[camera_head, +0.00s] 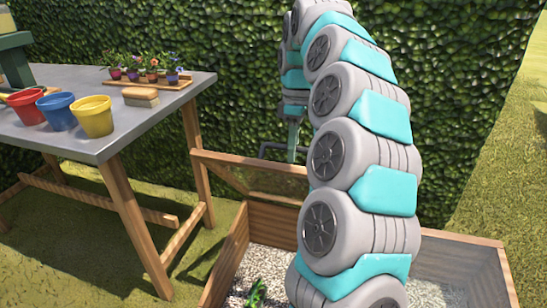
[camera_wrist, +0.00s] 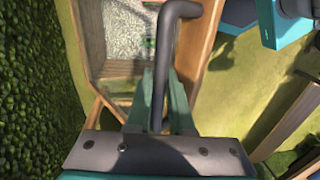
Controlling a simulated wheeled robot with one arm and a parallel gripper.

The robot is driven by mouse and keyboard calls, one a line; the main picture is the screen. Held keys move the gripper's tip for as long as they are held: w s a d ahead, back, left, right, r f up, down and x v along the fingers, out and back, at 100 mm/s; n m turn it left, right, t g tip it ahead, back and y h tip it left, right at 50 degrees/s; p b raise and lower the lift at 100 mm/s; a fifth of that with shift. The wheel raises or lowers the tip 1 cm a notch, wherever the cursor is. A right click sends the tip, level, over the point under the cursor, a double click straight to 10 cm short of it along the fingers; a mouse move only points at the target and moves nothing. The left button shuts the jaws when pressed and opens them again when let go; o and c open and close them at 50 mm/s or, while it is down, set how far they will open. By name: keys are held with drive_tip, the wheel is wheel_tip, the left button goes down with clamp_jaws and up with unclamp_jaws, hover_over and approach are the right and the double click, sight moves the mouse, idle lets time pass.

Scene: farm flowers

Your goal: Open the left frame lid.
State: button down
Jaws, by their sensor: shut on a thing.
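The left frame lid (camera_head: 232,158) is a wood-framed pane. It stands raised at the back of the wooden bed box (camera_head: 232,250), well off the box's left opening; its exact angle is hard to tell. Its dark bent handle (camera_head: 264,150) also shows in the wrist view (camera_wrist: 172,15), running down between my fingers. My gripper (camera_head: 292,150) is shut on this handle; its green fingers also show in the wrist view (camera_wrist: 160,90). My arm hides the right part of the lid and the box's middle.
A grey-topped table (camera_head: 150,108) stands at left with red, blue and yellow pots (camera_head: 93,117), a brush (camera_head: 140,97) and a tray of small flowers (camera_head: 150,82). A hedge (camera_head: 230,60) rises close behind. Gravel (camera_head: 235,280) and a green plant (camera_head: 256,293) are in the box.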

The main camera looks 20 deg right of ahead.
drive_tip(key=shift+w+d+r, duration=0.25)
drive_tip(key=shift+w+d, duration=0.3)
drive_tip(key=shift+d, duration=0.05)
drive_tip(key=c, duration=0.8)
unclamp_jaws()
drive_tip(key=shift+r, duration=0.1)
drive_tip(key=shift+a+r, duration=0.1)
drive_tip(key=shift+r+p, duration=0.7)
drive_tip(key=shift+r, duration=0.85)
drive_tip(key=shift+r, duration=0.1)
drive_tip(key=s+a+b, duration=0.1)
drive_tip(key=s+a, duration=0.1)
drive_tip(key=s, duration=0.5)
drive_tip(key=s+a+r+b, duration=0.1)
drive_tip(key=s+a, duration=0.1)
drive_tip(key=s, duration=0.6)
drive_tip(key=shift+s+r, duration=0.25)
